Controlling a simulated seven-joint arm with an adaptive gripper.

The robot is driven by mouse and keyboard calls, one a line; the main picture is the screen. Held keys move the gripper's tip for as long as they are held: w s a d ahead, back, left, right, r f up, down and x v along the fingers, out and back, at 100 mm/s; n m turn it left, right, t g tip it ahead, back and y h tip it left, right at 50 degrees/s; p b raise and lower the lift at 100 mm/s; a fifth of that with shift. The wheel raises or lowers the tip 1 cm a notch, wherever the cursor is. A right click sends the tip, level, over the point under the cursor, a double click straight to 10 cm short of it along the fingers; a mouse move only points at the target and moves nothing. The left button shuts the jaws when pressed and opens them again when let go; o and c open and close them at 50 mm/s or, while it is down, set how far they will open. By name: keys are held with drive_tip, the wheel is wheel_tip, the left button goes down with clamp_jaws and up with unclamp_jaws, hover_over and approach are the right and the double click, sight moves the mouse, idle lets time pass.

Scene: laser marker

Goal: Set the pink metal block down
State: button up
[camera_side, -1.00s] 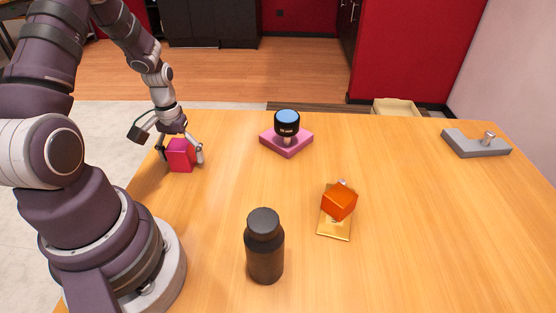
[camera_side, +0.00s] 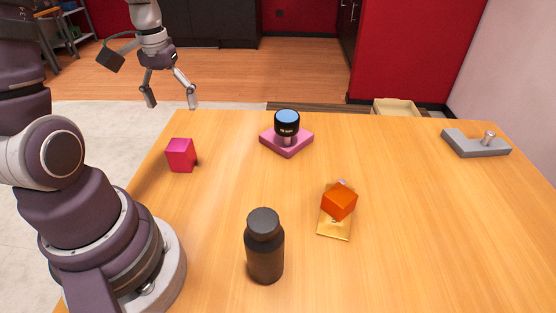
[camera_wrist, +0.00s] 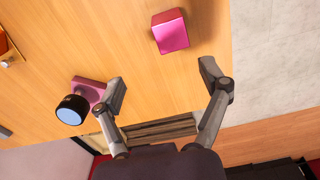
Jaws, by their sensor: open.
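The pink metal block (camera_side: 181,155) rests on the table near its left edge, in the side view. It also shows at the top of the wrist view (camera_wrist: 171,31), apart from both fingers. My gripper (camera_side: 171,103) is open and empty, raised above and behind the block in the side view. In the wrist view its two fingers (camera_wrist: 163,84) are spread wide with nothing between them.
A pink square base with a black and blue round knob (camera_side: 287,123) stands right of the block. A dark bottle (camera_side: 265,250) stands near the front. An orange cube (camera_side: 339,201) sits on a gold plate (camera_side: 334,229). A grey fixture (camera_side: 474,146) lies far right.

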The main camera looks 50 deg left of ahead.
drive_tip(key=s+d+r+m+t, duration=0.1)
drive_tip(key=d+r+m+t, duration=0.1)
drive_tip(key=d, duration=0.6)
drive_tip(key=s+d+r+m+t, duration=0.1)
drive_tip(key=d+r+m+t, duration=0.2)
drive_tip(key=d+m, duration=0.3)
drive_tip(key=shift+s+d+r, duration=0.15)
drive_tip(key=shift+d+r, duration=0.7)
drive_tip(key=shift+d, duration=0.05)
